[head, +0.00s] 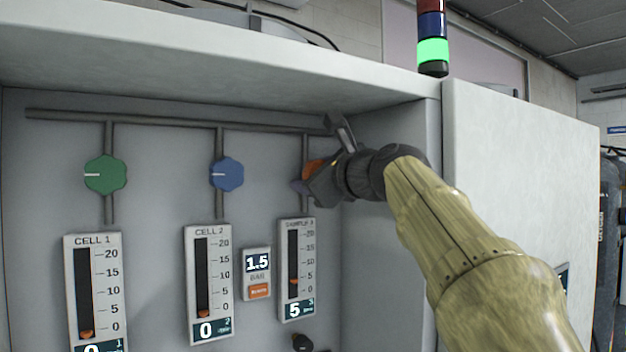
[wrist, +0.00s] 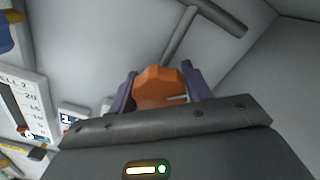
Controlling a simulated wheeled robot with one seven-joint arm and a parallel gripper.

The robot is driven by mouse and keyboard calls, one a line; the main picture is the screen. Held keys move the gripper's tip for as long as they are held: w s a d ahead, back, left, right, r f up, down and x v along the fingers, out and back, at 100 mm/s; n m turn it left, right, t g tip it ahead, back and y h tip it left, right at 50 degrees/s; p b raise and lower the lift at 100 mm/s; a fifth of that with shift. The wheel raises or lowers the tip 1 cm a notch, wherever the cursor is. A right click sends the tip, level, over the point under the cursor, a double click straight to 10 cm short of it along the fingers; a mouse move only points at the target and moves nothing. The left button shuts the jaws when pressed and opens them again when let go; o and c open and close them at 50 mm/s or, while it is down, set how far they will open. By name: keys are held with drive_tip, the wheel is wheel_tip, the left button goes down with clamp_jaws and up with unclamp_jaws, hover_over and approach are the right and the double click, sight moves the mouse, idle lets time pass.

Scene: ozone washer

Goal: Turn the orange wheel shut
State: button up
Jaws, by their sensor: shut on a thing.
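The orange wheel (head: 312,169) is on the right-hand pipe of the panel, mostly hidden behind my gripper in the head view. In the wrist view the orange wheel (wrist: 158,86) sits between the two purple fingers, with a pale mark on its right side. My gripper (head: 303,183) is shut on it, and in the wrist view my gripper (wrist: 158,92) has one finger on each side of the wheel. The gauge (head: 297,270) below the wheel reads 5, with its orange float near the 5 mark.
A green wheel (head: 106,174) and a blue wheel (head: 227,174) are to the left, their marks pointing left. The CELL 2 gauge (head: 208,284) reads 0. A 1.5 bar display (head: 257,263) stands between gauges. A side wall (head: 385,190) and overhead ledge (head: 230,75) bound the recess.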

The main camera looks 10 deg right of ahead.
drive_tip(key=n+b, duration=0.3)
drive_tip(key=n, duration=1.1)
drive_tip(key=n+b, duration=0.4)
drive_tip(key=n, duration=1)
drive_tip(key=shift+w+f, duration=0.1)
drive_tip(key=shift+f, duration=0.1)
drive_tip(key=shift+n, duration=0.3)
drive_tip(key=o, duration=0.9)
drive_tip(key=shift+r, duration=0.1)
drive_tip(key=shift+o, duration=0.2)
drive_tip(key=b+v, duration=0.5)
drive_tip(key=v, duration=1.2)
drive_tip(key=shift+s, duration=0.25)
